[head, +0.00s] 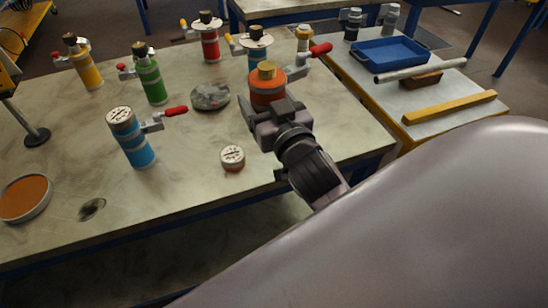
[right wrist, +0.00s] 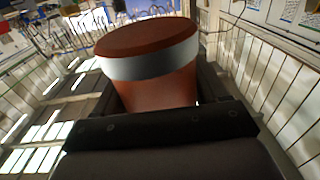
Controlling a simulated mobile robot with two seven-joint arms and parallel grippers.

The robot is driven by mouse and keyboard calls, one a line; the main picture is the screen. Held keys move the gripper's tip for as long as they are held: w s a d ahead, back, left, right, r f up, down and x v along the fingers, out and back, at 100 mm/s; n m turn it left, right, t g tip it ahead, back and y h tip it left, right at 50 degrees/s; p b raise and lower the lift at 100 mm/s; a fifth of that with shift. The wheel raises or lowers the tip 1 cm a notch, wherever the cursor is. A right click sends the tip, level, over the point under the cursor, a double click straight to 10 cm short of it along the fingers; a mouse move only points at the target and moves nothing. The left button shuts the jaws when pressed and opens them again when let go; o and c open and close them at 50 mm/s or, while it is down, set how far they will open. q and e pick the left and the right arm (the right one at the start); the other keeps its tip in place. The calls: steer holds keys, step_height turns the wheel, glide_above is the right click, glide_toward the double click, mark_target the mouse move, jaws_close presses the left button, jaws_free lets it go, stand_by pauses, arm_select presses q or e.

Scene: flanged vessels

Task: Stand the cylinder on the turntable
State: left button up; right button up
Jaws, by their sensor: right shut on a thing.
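My right gripper (head: 267,104) is shut on an orange cylinder (head: 267,86) with a brass cap, near the right side of the workbench. The cylinder looks roughly upright. In the right wrist view the orange cylinder (right wrist: 155,75) sits between the fingers, showing a flat reddish end and a white band. I cannot tell whether it touches the bench. A low round disc with an orange top and grey rim (head: 25,198) lies at the bench's left front. A grey mottled disc (head: 210,96) lies left of the held cylinder. I cannot tell which disc is the turntable. My left gripper is not in view.
Blue (head: 133,138), green (head: 149,75), yellow (head: 84,62) and red (head: 208,40) vessels stand on the bench, with clamps beside them. A small capped piece (head: 232,158) lies in front. A side table holds a blue tray (head: 390,52) and bars. The bench's front middle is mostly clear.

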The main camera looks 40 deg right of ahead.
steer(key=w+d+r+m+h, duration=0.1)
steer(key=w+d+r+h, duration=0.1)
steer(key=d+r, duration=0.2)
steer(key=shift+r+m+g, duration=0.3)
steer(key=shift+r+m, duration=0.05)
steer(key=shift+m, duration=0.05)
steer(key=shift+f, duration=0.1)
step_height(320, 180, down, 16)
steer(key=b, duration=0.5)
steer(key=shift+w+a, duration=0.1)
step_height(320, 180, down, 4)
steer(key=shift+r+b, duration=0.2)
steer(key=shift+b, duration=0.7)
steer(key=shift+r, duration=0.1)
